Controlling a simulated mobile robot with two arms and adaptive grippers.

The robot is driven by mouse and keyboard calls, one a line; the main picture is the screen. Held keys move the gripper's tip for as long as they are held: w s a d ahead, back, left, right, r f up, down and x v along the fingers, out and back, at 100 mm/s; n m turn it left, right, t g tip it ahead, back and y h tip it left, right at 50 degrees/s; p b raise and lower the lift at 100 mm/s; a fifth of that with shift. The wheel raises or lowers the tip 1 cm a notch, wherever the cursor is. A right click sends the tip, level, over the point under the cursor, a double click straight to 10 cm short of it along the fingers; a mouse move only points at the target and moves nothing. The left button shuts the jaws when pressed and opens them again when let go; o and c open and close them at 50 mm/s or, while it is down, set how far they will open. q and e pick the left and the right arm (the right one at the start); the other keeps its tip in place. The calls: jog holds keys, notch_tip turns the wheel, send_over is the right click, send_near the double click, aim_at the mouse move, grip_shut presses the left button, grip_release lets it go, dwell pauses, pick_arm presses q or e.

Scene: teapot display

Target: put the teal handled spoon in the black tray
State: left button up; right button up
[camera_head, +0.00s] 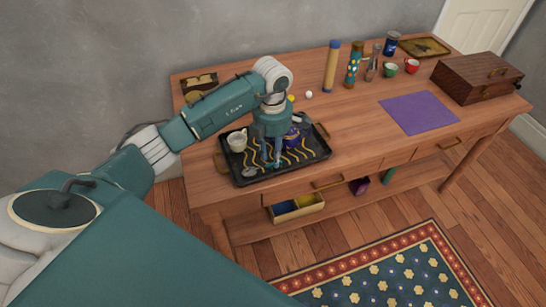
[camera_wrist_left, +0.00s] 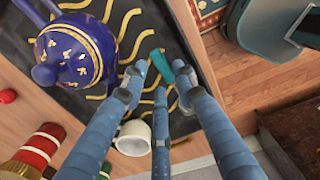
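The black tray (camera_head: 318,155) with gold wavy lines lies at the table's left front; its surface also fills the upper part of the left wrist view (camera_wrist_left: 185,30). The spoon's silver bowl (camera_head: 249,172) shows on the tray near its front left corner. Its teal handle (camera_wrist_left: 160,64) shows by my left fingertips in the left wrist view. My left gripper (camera_head: 271,160) points down over the tray, its fingers (camera_wrist_left: 160,82) apart around the handle, with a gap visible. The bowl is hidden in the wrist view. My right gripper is out of view.
A white cup (camera_head: 237,141) and a blue teapot (camera_head: 292,138) stand on the tray beside my left gripper. A purple mat (camera_head: 419,113), a wooden box (camera_head: 476,78) and several bottles and cups are farther right. The table's front middle is clear.

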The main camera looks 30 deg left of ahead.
pick_arm(q)
notch_tip(320, 180, up, 10)
jog(key=b, duration=0.1)
jog(key=shift+r, duration=0.2)
dwell(0.4)
